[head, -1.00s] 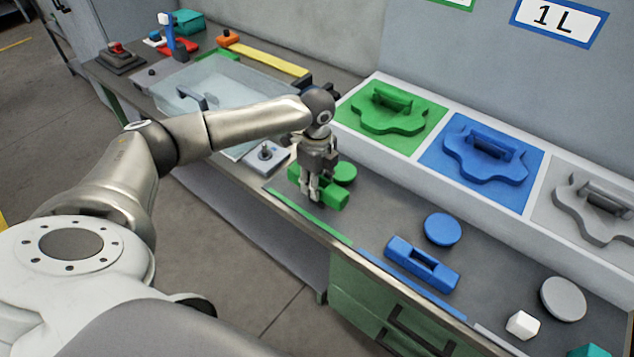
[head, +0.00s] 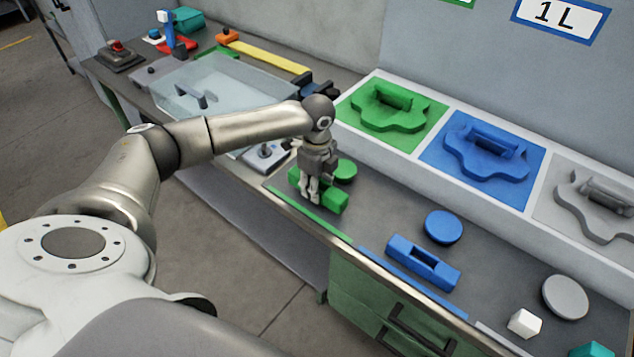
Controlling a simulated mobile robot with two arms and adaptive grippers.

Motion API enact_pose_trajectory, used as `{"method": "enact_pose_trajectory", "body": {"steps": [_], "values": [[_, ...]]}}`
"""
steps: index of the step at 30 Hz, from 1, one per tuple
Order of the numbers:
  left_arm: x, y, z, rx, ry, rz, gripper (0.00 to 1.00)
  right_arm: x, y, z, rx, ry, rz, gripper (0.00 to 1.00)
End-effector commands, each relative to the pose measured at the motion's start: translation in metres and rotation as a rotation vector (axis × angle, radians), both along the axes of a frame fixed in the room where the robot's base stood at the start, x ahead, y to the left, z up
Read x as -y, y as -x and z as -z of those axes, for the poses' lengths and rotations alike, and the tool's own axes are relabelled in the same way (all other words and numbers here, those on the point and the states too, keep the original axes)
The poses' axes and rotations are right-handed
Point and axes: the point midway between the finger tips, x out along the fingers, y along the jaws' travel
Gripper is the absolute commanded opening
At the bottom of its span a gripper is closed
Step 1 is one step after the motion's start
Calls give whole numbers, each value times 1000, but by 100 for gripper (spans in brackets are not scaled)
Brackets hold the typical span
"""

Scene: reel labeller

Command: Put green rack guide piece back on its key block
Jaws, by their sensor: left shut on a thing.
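A green oblong block (head: 334,201) lies on the bench behind the green edge strip. It looks like the blue slotted block to its right. My left gripper (head: 310,197) points down onto its middle and is shut on it; the fingers hide its centre. The block appears to be resting on the bench top. A green lobed piece with a raised bar (head: 378,118) sits on the green pad of the back rack. A green disc (head: 345,171) lies just behind the held block. I cannot tell by name which green part is the key block. My right gripper is out of view.
A blue slotted block (head: 408,256), a blue disc (head: 443,227), a grey disc (head: 565,297) and a white block (head: 524,323) lie to the right. A clear-lidded box (head: 225,95) and a small switch panel (head: 265,157) are left. The bench between the green and blue blocks is clear.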

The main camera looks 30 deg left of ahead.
Motion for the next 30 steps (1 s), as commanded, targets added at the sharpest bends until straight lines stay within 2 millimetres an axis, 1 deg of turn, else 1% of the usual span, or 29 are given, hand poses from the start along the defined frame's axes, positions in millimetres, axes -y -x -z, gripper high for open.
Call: {"method": "enact_pose_trajectory", "body": {"steps": [18, 29, 30], "values": [[0, 0, 25, 1, 0, 0, 5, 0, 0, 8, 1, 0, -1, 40], [0, 0, 28, 1, 0, 0, 5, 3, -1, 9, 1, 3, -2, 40], [0, 0, 28, 1, 0, 0, 40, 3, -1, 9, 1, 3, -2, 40]]}}
